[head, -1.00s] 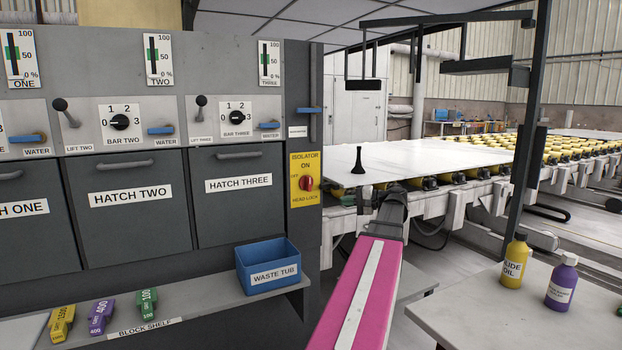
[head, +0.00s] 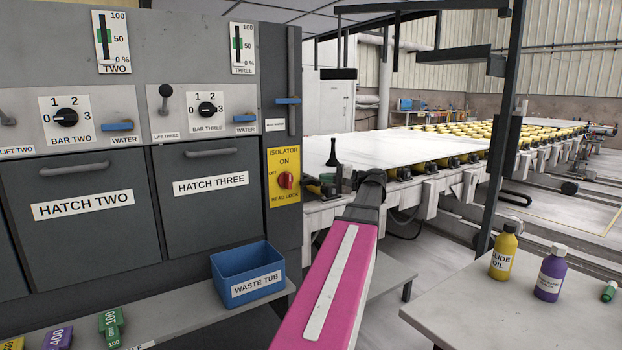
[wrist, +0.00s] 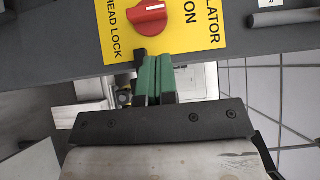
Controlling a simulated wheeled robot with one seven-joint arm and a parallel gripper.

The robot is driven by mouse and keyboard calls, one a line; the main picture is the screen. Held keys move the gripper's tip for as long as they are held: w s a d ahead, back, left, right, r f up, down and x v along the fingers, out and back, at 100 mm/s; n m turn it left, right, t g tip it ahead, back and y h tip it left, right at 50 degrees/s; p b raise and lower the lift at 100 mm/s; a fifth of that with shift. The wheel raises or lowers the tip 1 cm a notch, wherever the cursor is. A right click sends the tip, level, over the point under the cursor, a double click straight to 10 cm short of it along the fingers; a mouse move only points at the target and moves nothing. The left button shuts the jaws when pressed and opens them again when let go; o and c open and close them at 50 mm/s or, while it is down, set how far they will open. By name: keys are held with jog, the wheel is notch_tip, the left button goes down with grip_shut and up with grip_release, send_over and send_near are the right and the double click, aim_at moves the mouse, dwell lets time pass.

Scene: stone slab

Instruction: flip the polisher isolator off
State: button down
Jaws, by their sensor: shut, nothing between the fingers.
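The isolator is a yellow plate (head: 283,158) on the right end of the grey cabinet, marked ISOLATOR ON at top, OFF at left and HEAD LOCK at bottom. Its red knob (head: 287,181) lies along the line between ON and HEAD LOCK. In the wrist view the red knob (wrist: 137,17) is at the top, with ON to its right. My gripper (wrist: 157,58) has its green fingers shut together and empty, their tips by the edge of the yellow plate, short of the knob. I cannot tell whether they touch the plate. In the head view my arm mostly hides the gripper.
A blue waste tub (head: 247,275) stands on the shelf below the isolator's left. A white slab (head: 400,147) lies on the roller line behind my arm. Yellow (head: 503,254) and purple (head: 549,276) bottles stand on a side table (head: 470,310) at right. A blue-handled lever (head: 288,101) is above the isolator.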

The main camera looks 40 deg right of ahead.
aim_at(290, 174)
jog(key=x, duration=0.9)
jog(key=shift+w, duration=0.1)
jog(key=shift+a+r+n+g+h, duration=0.2)
jog(key=shift+n+g+h, duration=0.15)
jog(key=shift+n+h, duration=0.1)
jog(key=shift+a+r+n+g+h, duration=0.15)
jog(key=shift+r+n+g+h, duration=0.05)
jog(key=shift+n+g+h, duration=0.2)
dwell(0.5)
jog(key=a+n+g+h, duration=0.1)
jog(key=h, duration=0.1)
jog(key=r+n+g+h, duration=0.1)
jog(key=n+h, duration=0.1)
jog(key=shift+w+a, duration=0.1)
jog(key=shift+a, duration=0.3)
jog(key=n+h, duration=0.1)
jog(key=a+n+g+h, duration=0.1)
jog(key=h, duration=0.1)
jog(key=shift+w+a+n, duration=0.1)
jog(key=shift+a+n, duration=0.15)
jog(key=shift+a, duration=0.05)
jog(key=shift+w+a+f+n+g+h, duration=0.15)
jog(key=shift+a+n+h, duration=0.15)
jog(key=shift+h, duration=0.5)
jog(key=shift+s+a+n+g+h, duration=0.1)
jog(key=shift+a+n+h, duration=0.1)
jog(key=shift+n+h, duration=0.4)
jog(key=shift+a+f, duration=0.1)
jog(key=shift+a, duration=0.1)
